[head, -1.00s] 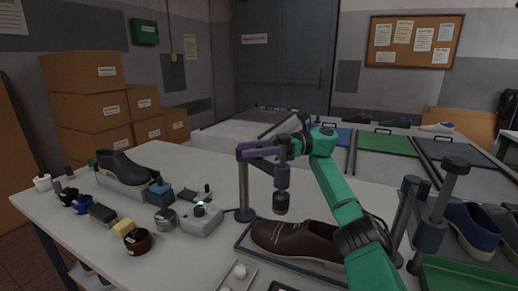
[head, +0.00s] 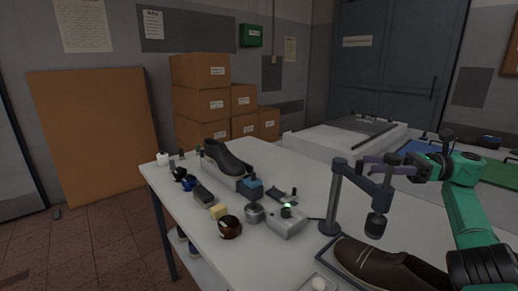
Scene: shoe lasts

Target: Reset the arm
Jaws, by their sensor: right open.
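My right arm, green with dark joints, comes in at the right edge. Its gripper (head: 392,163), with purple-grey fingers, is open beside the top of a dark post stand (head: 330,205). A dark cylindrical head (head: 377,224) hangs from the stand's arm; I cannot tell whether the fingers touch the stand. A brown shoe (head: 375,268) lies below on a dark-edged tray (head: 322,260), partly cut off by the bottom edge. My left gripper is out of view.
A dark shoe (head: 222,157) on a grey block, a grey box with a green light (head: 287,221), a brown jar (head: 229,227) and small tools stand on the white table. Cardboard boxes (head: 200,103) are stacked behind.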

